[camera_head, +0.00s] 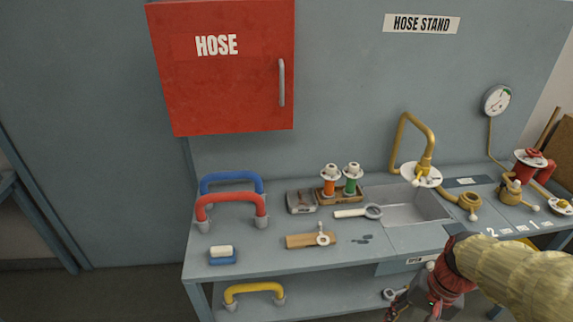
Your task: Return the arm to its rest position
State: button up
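My arm (515,268) comes in from the lower right, in a pale yellow ribbed cover with a red part at its wrist. My gripper (398,308) hangs low in front of the workbench's front edge, near the bottom of the picture. It is small, dark and partly cut off by the frame, so its fingers cannot be made out. I see nothing clearly held in it. The arm hides part of the bench's right front.
The workbench (290,262) carries blue (232,178) and red (231,205) hoop handles, a sink (415,210), a brass tap (425,160) and several small tools. A yellow handle (254,290) is on the lower shelf. A shut red HOSE cabinet (225,80) hangs above. Floor at left is clear.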

jog(key=a+r+n+t+h, duration=0.1)
jog(key=a+r+n+t, duration=0.1)
jog(key=a+r, duration=0.3)
jog(key=s+a+r+n+t+h, duration=0.1)
jog(key=a+r+n+t, duration=0.2)
jog(key=r, duration=0.7)
jog(key=shift+s+a+n+t, duration=0.25)
jog(key=shift+a+n+t, duration=0.05)
jog(key=shift+a+n, duration=0.6)
